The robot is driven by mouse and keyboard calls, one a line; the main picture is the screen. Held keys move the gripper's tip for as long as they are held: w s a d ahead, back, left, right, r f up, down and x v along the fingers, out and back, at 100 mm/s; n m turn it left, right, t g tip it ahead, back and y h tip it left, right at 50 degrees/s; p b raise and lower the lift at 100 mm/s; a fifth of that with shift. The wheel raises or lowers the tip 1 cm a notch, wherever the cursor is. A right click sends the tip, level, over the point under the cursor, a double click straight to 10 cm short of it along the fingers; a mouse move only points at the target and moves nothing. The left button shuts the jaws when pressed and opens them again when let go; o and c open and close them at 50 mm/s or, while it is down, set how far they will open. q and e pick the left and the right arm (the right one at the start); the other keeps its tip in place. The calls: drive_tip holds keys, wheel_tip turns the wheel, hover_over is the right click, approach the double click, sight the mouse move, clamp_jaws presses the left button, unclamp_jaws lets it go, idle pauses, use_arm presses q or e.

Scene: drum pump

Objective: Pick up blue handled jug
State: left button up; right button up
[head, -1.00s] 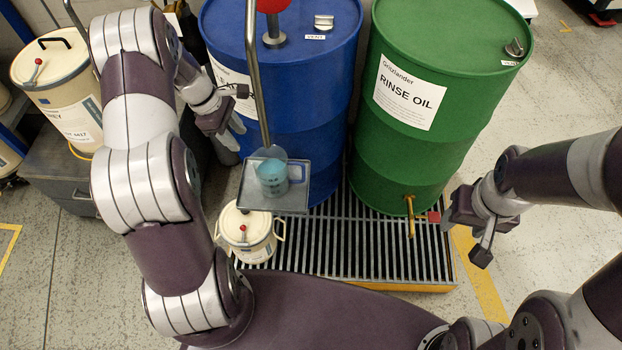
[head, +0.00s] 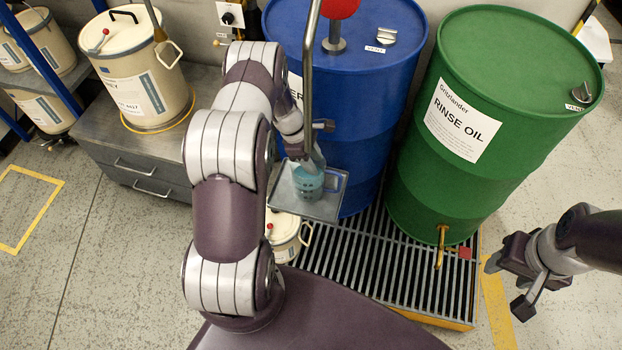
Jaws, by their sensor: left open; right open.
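The jug (head: 308,187) is clear with blue-tinted contents and a blue handle on its right side. It stands on a small grey metal tray (head: 325,210) in front of the blue drum (head: 365,120). My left gripper (head: 316,160) is open, just above and behind the jug, overlapping its top in the picture. I cannot tell whether its fingers touch the jug. My arm and the pump pipe partly hide this gripper. My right gripper (head: 506,286) is open and empty, at the right, over the floor.
The pump pipe (head: 308,80) runs down close to my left gripper. A green drum (head: 480,90) with a brass tap (head: 441,245) stands to the right on the grated pallet (head: 375,270). A cream can (head: 285,240) sits below the tray. Cream containers stand at the left.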

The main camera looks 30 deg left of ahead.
use_arm(q)
drive_tip(key=shift+c, duration=0.3)
clamp_jaws()
